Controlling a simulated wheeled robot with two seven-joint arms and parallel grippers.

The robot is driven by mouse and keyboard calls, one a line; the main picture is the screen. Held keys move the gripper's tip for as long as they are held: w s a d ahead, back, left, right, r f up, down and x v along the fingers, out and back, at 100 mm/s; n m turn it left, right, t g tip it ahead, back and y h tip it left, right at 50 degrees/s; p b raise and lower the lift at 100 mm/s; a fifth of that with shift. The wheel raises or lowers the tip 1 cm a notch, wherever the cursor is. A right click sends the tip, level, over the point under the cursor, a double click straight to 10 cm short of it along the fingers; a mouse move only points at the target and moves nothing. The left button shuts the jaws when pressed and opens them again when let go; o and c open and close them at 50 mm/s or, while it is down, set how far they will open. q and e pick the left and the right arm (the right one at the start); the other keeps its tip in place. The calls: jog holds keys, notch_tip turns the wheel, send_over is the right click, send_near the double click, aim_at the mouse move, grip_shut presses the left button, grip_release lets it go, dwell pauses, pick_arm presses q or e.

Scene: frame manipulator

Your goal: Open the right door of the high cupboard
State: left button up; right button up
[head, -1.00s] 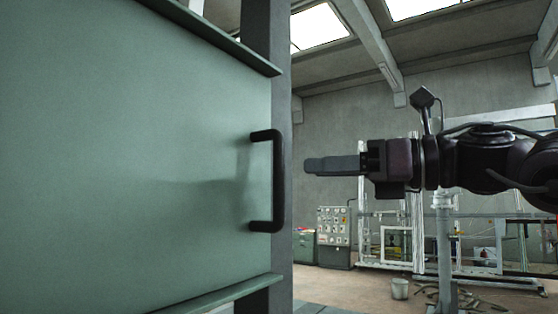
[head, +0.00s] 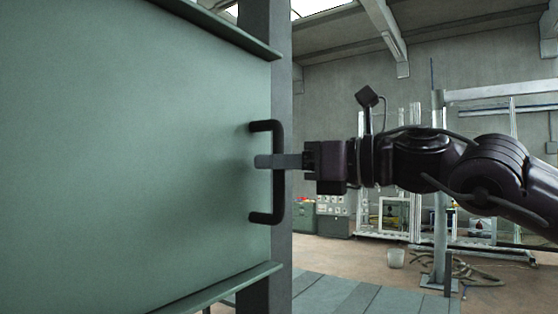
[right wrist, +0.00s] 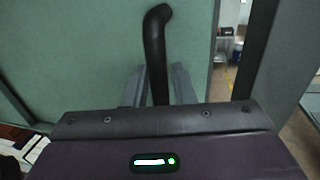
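The green door panel (head: 130,150) of the cupboard fills the left of the head view and looks shut. Its black vertical bar handle (head: 278,198) is near the panel's right edge. My right gripper (head: 265,161) reaches in from the right at about the handle's mid-height. In the right wrist view the handle (right wrist: 153,45) runs between the two grey fingers of this gripper (right wrist: 156,75). The fingers are apart, with a gap showing beside the bar, so it is open around the handle. My left gripper is not in view.
A dark grey upright post (head: 279,90) borders the door on the right. Green ledges run along the door's top (head: 225,30) and bottom (head: 215,289).

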grip_shut()
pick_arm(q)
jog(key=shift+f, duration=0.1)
pick_arm(e)
jog(key=shift+s+a, duration=0.1)
jog(key=shift+s, duration=0.05)
